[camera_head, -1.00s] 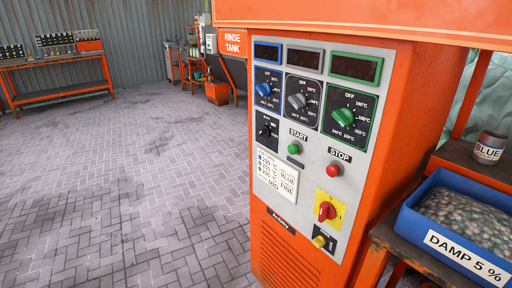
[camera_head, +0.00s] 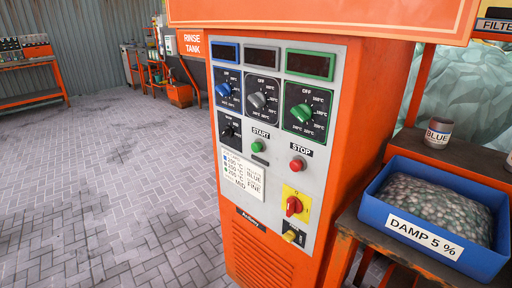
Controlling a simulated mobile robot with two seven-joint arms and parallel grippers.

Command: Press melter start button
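The melter's orange cabinet (camera_head: 360,130) stands in the middle of the head view with a grey control panel (camera_head: 275,165). The green start button (camera_head: 257,147) is under the START label, left of the red stop button (camera_head: 297,164) under the STOP label. Above them are a blue knob (camera_head: 223,89), a grey knob (camera_head: 257,100) and a green knob (camera_head: 302,112), each below a dark display. A smaller black knob (camera_head: 228,131) is at the left. A red switch (camera_head: 293,206) on a yellow plate sits lower down. Neither of my grippers is in view.
A blue bin (camera_head: 487,262) labelled DAMP 5 % holds pellets on a bench at the right, with a jar labelled BLUE (camera_head: 438,132) behind it. An orange bench (camera_head: 35,99) stands far left. The paved floor (camera_head: 110,200) left of the cabinet is clear.

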